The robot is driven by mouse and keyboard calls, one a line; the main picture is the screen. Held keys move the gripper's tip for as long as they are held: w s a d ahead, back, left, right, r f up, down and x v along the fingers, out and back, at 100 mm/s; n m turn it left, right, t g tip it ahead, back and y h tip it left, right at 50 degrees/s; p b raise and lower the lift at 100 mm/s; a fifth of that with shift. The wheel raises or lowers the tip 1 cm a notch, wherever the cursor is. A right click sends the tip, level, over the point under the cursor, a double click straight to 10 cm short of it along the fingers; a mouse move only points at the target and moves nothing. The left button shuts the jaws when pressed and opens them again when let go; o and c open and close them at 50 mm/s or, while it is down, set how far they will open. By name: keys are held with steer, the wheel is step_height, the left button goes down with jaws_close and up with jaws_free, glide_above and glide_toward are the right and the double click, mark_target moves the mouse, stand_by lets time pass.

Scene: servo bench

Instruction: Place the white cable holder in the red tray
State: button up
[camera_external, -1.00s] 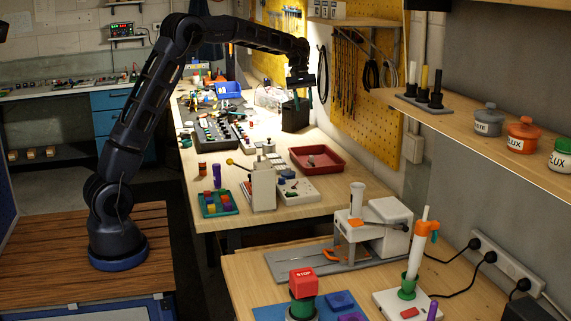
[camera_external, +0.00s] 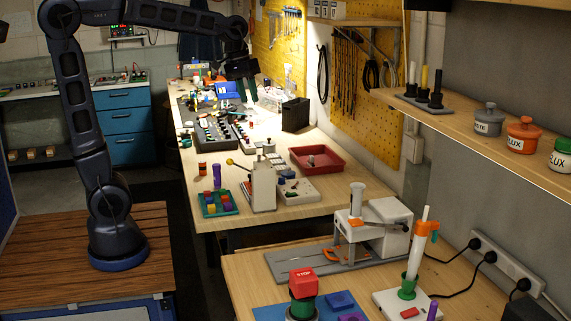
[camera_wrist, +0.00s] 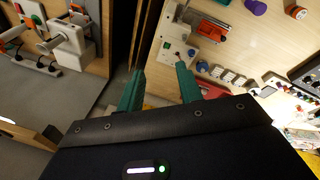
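The red tray (camera_external: 333,167) lies on the long wooden bench near its right edge. A small grey item (camera_external: 311,160) shows inside it. A red patch in the wrist view (camera_wrist: 211,89), partly behind a finger, may be the same tray. I cannot single out the white cable holder with certainty. My gripper (camera_external: 246,92) is above the back part of the bench, behind and left of the tray. In the wrist view its two green fingers (camera_wrist: 159,82) are spread apart, with nothing held between them.
A black box (camera_external: 295,115) stands behind the tray. A white upright device (camera_external: 263,187) and a white control box (camera_external: 298,191) stand in front of it. A green tray of coloured blocks (camera_external: 217,203) is at the front left. The bench's back left is crowded.

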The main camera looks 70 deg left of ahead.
steer(key=s+d+f+m, duration=0.2)
steer(key=s, duration=0.5)
steer(key=s+d+f+m+t, duration=0.1)
steer(key=s+d+f+m, duration=0.1)
steer(key=s, duration=0.5)
steer(key=s+d+f+m+t+y, duration=0.1)
steer(key=s+d+f+m, duration=0.1)
steer(key=s, duration=0.6)
step_height(320, 180, down, 2)
steer(key=shift+d+f, duration=0.25)
steer(key=shift+d, duration=0.5)
